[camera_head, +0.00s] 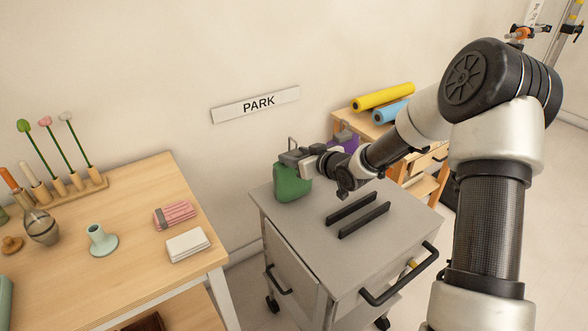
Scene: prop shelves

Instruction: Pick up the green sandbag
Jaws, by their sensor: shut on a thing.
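The green sandbag (291,185) is at the back left of the grey cart's top (305,230). My gripper (296,158) is over the sandbag's top and shut on it. My arm reaches in from the right. The gripper's fingers partly cover the top of the bag. I cannot tell whether the bag's underside touches the cart.
A purple object (345,138) sits behind my gripper. Two black bars (364,220) lie on the cart. A wooden shelf at the back right holds a yellow roll (383,96) and a blue roll (391,110). A wooden table (130,235) with small props stands left.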

